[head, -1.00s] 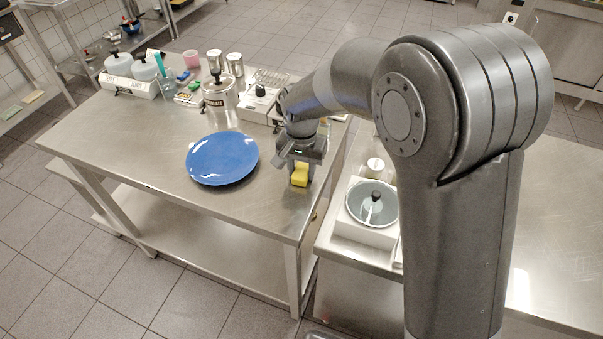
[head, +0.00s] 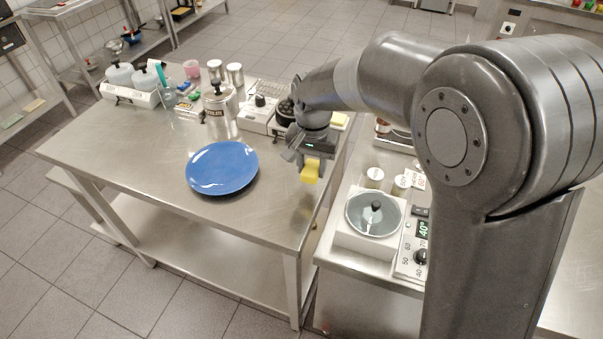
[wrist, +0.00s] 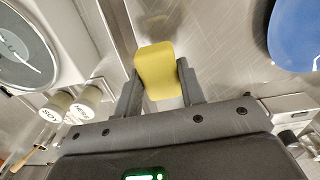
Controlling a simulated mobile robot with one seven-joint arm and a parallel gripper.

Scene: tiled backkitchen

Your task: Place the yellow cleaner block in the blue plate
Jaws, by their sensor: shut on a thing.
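The yellow cleaner block (head: 310,172) is between the fingers of my gripper (head: 309,164), at the right side of the steel table. In the wrist view the yellow block (wrist: 158,72) shows with both fingers of my gripper (wrist: 160,82) closed on its sides. It appears held above the table top; the exact height is hard to tell. The blue plate (head: 222,168) lies on the table to the left of my gripper, empty. The plate's edge also shows at the upper right of the wrist view (wrist: 296,35).
A steel pot (head: 219,104), a white scale (head: 259,113) and jars stand along the table's back. To the right, a lower counter holds a white appliance with a round lid (head: 374,214) and small spice jars (head: 374,178). The table between plate and gripper is clear.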

